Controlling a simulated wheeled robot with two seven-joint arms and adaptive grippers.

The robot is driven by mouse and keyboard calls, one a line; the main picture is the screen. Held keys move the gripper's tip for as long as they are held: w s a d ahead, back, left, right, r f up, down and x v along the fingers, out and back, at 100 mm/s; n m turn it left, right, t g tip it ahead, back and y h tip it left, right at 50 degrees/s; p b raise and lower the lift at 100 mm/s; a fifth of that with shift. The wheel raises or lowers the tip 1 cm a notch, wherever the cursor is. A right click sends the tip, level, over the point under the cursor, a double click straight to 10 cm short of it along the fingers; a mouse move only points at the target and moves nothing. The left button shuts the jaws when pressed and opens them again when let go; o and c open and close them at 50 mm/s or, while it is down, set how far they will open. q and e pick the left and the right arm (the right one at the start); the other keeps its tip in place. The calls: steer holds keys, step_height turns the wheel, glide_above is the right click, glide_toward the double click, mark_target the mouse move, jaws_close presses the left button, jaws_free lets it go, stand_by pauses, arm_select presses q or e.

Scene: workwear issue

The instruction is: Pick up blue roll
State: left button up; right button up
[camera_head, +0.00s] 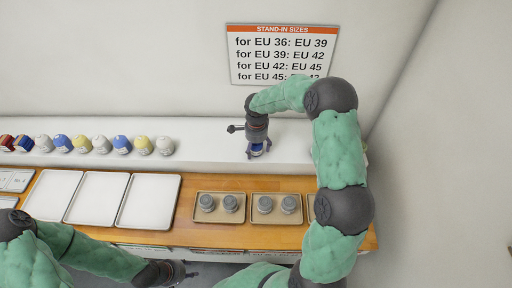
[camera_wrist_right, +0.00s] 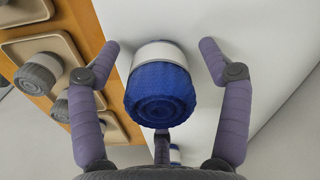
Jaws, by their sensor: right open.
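The blue roll (camera_wrist_right: 160,95), with a white band around it, is on the white shelf between the spread fingers of my right gripper (camera_wrist_right: 160,48). In the wrist view there is a gap between the roll and each finger. In the head view my right gripper (camera_head: 258,150) points down over the shelf, and the roll is mostly hidden under it. My left gripper (camera_head: 174,274) is low in the head view, in front of the counter; its fingers are too small to read.
A row of rolls in several colours, including a blue one (camera_head: 122,145), stands left on the white shelf (camera_head: 205,150). White trays (camera_head: 148,200) and brown trays (camera_head: 220,218) with grey rolls (camera_head: 207,203) sit on the wooden counter. A size sign (camera_head: 282,55) hangs on the wall.

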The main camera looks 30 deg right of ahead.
steer(key=shift+f, duration=0.2)
steer(key=c, duration=1.3)
steer(key=shift+r, duration=0.1)
